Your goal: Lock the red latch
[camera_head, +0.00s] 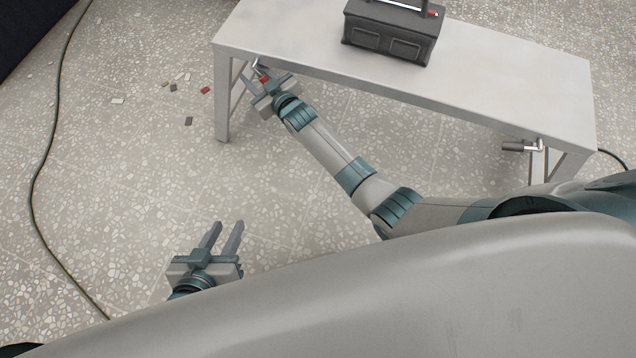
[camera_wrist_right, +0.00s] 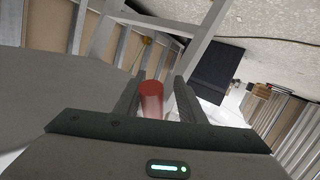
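The red latch handle (camera_head: 264,79) is at the left end of the white table, below its top, near the left legs. In the right wrist view it is a red cylinder (camera_wrist_right: 151,98) between my right gripper's fingers, nearer the left finger, with a gap to the right one. My right gripper (camera_head: 259,77) is open around it; its fingers also show in the right wrist view (camera_wrist_right: 160,82). Whether the left finger touches the handle I cannot tell. The latch's mount is partly hidden. My left gripper (camera_head: 228,227) is open and empty, low over the floor.
The white table (camera_head: 500,80) carries a dark toolbox (camera_head: 390,35). A second, grey-handled latch (camera_head: 515,147) is under its right end. Small debris (camera_head: 188,121) lies left of the table. A cable (camera_head: 40,180) runs along the left floor. Floor between is clear.

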